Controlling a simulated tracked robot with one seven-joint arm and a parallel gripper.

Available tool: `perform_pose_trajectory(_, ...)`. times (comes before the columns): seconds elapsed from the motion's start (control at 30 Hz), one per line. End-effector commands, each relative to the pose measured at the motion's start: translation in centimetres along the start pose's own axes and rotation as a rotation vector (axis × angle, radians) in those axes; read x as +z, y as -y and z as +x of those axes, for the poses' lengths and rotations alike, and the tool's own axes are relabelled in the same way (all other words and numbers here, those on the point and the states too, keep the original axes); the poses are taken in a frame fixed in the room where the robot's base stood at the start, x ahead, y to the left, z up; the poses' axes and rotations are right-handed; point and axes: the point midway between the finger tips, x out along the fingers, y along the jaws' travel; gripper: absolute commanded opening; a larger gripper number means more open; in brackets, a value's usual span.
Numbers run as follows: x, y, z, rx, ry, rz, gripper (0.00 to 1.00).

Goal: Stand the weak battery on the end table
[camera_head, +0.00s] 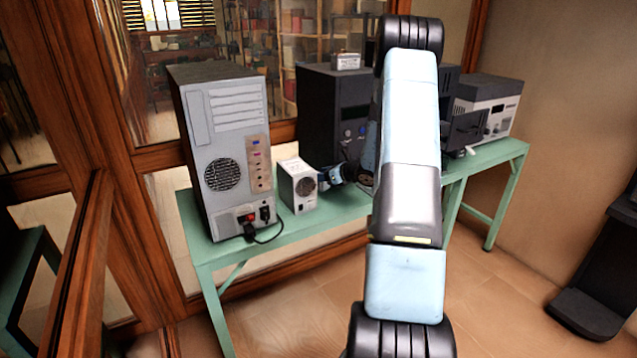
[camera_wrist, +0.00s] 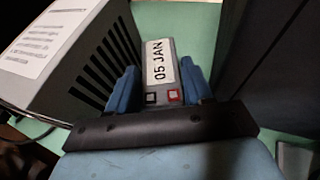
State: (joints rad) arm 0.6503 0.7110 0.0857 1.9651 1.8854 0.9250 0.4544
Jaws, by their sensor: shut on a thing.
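My gripper (camera_wrist: 160,84) is shut on a grey battery (camera_wrist: 169,93) in the wrist view, with a blue finger against each side. The battery has a white "05 JAN" label and a black and a red terminal at its near end. Green tabletop shows around its far end; I cannot tell whether it touches it. In the head view my gripper (camera_head: 328,179) is low, between a small white box and a black tower, and the battery is hidden. The green table (camera_head: 330,208) runs along the window; I cannot tell whether it is the end table.
The white vented box (camera_head: 307,190) is close left of my gripper. The black tower (camera_head: 322,112) is close right, with a small metal box (camera_head: 346,61) on top. A grey computer (camera_head: 200,150) with a cable stands left. Another green surface (camera_head: 22,262) shows far left.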

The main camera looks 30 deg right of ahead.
Motion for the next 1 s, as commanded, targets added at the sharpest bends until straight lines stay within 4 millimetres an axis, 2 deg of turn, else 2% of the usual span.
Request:
perform_pose_trajectory(0.27,0.8,0.0,1.8,0.0,0.002,-0.001,0.0)
perform_pose_trajectory(0.4,-1.4,0.0,2.5,0.0,0.0,0.003,0.0)
perform_pose_trajectory(0.5,-2.3,0.0,2.9,0.0,0.002,0.002,0.0)
perform_pose_trajectory(0.73,-2.5,0.0,2.9,-0.001,0.001,-0.001,0.0)
perform_pose_trajectory(0.77,-2.6,0.0,2.9,-0.001,0.0,0.0,0.53)
perform_pose_trajectory(0.87,-2.6,0.0,2.9,0.0,0.0,0.0,0.61)
perform_pose_trajectory(1.0,-2.6,-0.1,2.9,0.0,0.0,0.0,0.61)
